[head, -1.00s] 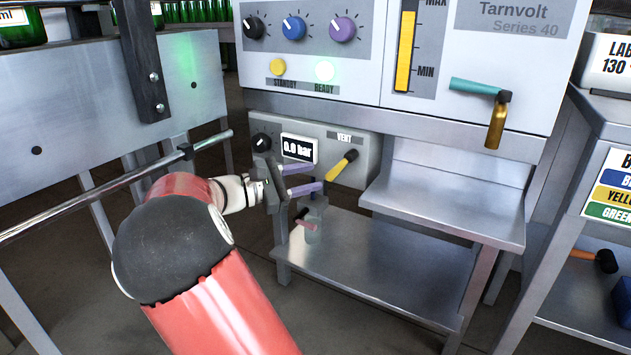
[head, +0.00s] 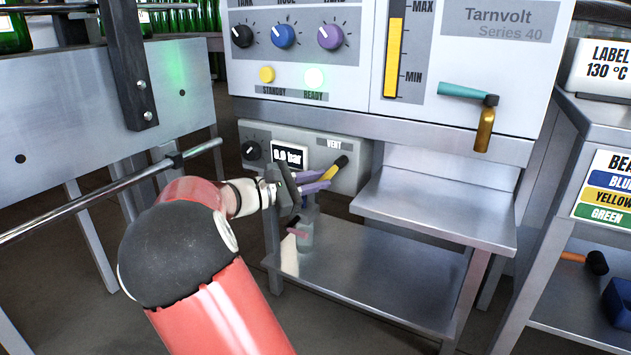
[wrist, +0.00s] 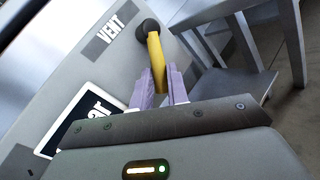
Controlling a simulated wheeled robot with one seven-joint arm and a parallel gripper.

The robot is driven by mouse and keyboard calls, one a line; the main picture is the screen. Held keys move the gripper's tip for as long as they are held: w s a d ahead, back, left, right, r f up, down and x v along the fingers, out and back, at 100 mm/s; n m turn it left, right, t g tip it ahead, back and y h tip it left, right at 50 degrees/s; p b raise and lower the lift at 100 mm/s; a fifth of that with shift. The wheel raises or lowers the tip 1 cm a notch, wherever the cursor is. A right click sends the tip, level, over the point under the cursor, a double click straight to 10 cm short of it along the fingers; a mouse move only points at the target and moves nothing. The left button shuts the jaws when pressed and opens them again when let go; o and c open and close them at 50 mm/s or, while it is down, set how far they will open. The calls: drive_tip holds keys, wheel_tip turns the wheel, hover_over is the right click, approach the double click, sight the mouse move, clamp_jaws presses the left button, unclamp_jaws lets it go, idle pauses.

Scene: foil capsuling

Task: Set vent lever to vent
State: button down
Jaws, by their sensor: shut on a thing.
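The vent lever (head: 327,183) is a yellow handle with a black end, on the grey box under the VENT label (head: 334,144). My gripper (head: 324,178) has its purple fingers at the lever, shut on it. In the wrist view the yellow lever (wrist: 156,58) lies between the two purple fingertips (wrist: 165,80), its black end beyond them. The VENT label (wrist: 114,28) is to the left of the lever there. The fingers hide part of the lever in the head view.
A display reading 0.0 bar (head: 290,155) and a black knob (head: 250,150) sit left of the lever. A steel shelf (head: 430,207) juts out to the right. A metal rail (head: 90,202) runs at the left, near my arm.

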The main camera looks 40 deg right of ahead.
drive_tip(key=shift+p, duration=0.45)
drive_tip(key=s+n+h+p, duration=0.1)
drive_tip(key=n+p, duration=0.1)
drive_tip(key=f+n+h+p, duration=0.1)
drive_tip(key=n+p, duration=0.1)
drive_tip(key=p, duration=0.1)
drive_tip(key=s+d+n+h+p, duration=0.1)
drive_tip(key=n+p, duration=0.1)
drive_tip(key=p, duration=0.1)
drive_tip(key=shift+s+f+t+h, duration=0.3)
drive_tip(key=shift+f+h, duration=0.05)
drive_tip(key=shift+h, duration=0.05)
drive_tip(key=shift+n, duration=0.3)
drive_tip(key=c, duration=1.4)
unclamp_jaws()
drive_tip(key=shift+o, duration=0.2)
drive_tip(key=v, duration=0.7)
drive_tip(key=shift+a+f, duration=0.2)
drive_tip(key=shift+a, duration=0.15)
